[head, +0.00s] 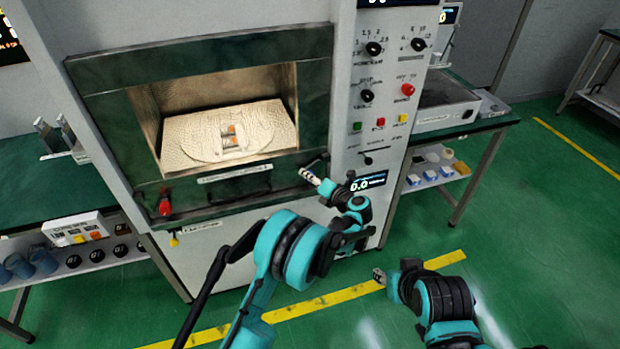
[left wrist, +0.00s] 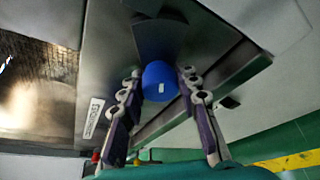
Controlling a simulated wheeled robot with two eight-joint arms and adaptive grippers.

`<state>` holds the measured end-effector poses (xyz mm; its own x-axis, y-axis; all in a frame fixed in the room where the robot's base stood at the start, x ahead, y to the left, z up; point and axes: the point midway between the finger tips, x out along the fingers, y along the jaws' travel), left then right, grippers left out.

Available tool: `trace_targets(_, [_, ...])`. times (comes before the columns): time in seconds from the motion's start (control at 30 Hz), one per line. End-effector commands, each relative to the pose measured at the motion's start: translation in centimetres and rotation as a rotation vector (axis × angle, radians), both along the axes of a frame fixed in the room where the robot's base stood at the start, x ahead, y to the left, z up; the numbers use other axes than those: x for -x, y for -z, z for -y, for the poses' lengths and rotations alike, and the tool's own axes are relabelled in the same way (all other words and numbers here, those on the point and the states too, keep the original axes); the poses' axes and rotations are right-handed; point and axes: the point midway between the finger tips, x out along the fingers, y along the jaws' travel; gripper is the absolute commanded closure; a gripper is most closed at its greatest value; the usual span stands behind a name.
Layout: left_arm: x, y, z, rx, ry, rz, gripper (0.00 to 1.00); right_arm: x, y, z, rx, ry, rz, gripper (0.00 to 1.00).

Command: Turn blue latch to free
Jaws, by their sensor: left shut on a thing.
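The blue latch (left wrist: 159,82) shows in the left wrist view as a round blue knob on a dark plate, at the lower corner of the microwave generator's frame. My left gripper (left wrist: 160,78) has one finger on each side of the knob and is shut on it. In the head view my left gripper (head: 313,177) is at the right lower corner of the chamber frame (head: 312,110); I cannot make out the blue knob there. My right gripper (head: 379,276) hangs low over the floor, away from the machine; its jaws are too small to read.
A red latch (head: 165,204) is at the frame's lower left. The lit chamber holds a round plate (head: 196,140) with a small item on it. A control panel (head: 384,90) with knobs and buttons is at the right. Side tables (head: 470,128) flank the machine.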

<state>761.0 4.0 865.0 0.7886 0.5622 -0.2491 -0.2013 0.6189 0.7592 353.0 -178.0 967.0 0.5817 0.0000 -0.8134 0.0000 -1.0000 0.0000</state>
Motion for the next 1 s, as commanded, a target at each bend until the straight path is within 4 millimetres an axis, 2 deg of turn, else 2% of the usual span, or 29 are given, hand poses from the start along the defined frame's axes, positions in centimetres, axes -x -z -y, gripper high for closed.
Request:
trace_targets(0.17, [-0.1, 0.2, 0.1, -0.095, 0.002, -0.030, 0.97, 0.0, 0.9, 0.0, 0.000, 0.000, 0.000, 0.60])
trace_targets(0.6, [-0.1, 0.3, 0.1, -0.482, 0.002, -0.155, 0.97, 0.0, 3.2, 0.0, 0.000, 0.000, 0.000, 0.60])
trace_targets(1.0, [-0.1, 0.1, 0.1, -0.845, 0.001, -0.273, 0.97, 0.0, 3.8, 0.0, 0.000, 0.000, 0.000, 0.60])
